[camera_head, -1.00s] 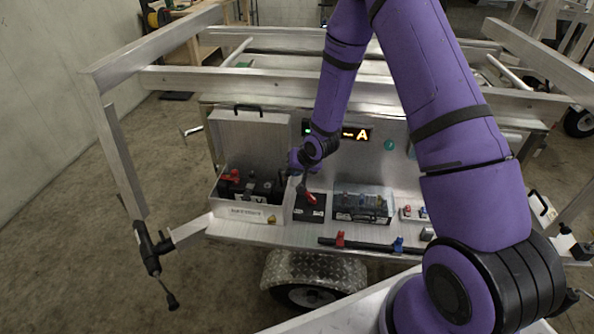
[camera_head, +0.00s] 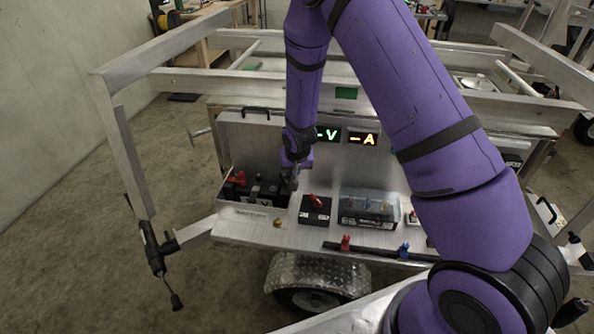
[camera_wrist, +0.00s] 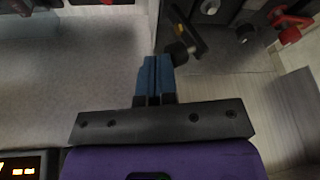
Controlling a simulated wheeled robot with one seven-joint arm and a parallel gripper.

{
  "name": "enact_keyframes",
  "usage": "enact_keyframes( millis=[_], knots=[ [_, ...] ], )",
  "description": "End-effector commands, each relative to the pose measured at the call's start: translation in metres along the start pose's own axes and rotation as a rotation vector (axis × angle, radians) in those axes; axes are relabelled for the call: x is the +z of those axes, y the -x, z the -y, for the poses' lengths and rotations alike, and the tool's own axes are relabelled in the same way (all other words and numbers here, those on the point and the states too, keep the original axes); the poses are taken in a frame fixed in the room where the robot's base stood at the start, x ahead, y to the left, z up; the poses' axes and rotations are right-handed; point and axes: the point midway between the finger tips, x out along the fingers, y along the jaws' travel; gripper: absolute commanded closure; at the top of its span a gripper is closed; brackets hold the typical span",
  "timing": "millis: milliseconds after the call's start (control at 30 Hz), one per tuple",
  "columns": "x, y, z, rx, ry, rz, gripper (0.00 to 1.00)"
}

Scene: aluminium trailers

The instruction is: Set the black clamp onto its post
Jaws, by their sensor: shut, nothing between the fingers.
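My gripper (camera_head: 291,182) is shut and empty at the right end of the open battery box (camera_head: 250,213). In the wrist view its blue fingers (camera_wrist: 154,76) are together, just beside a dark lever-like piece with a black knob (camera_wrist: 178,51). This piece looks like the black clamp; the frame does not clearly show whether fingers and knob touch. A grey round fitting (camera_wrist: 208,6), possibly a post, shows near its upper end. I cannot tell whether the clamp is on a post. In the head view the clamp is too small and dark to make out.
A red clamp (camera_head: 237,178) sits at the left in the box. Right of the box stand a black switch box with a red handle (camera_head: 316,202) and a clear-lidded case (camera_head: 368,207). A black bar (camera_head: 375,249) lies in front. Lit displays (camera_head: 362,138) are on the panel behind.

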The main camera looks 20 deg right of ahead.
Motion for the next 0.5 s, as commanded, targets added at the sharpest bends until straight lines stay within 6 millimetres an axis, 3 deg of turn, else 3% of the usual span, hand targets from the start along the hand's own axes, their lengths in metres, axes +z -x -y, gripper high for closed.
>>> enact_keyframes(
  millis=[500],
  knots=[
    [-0.0038,0.0008,0.0121,0.231,0.082,0.073,1.00]
  ],
)
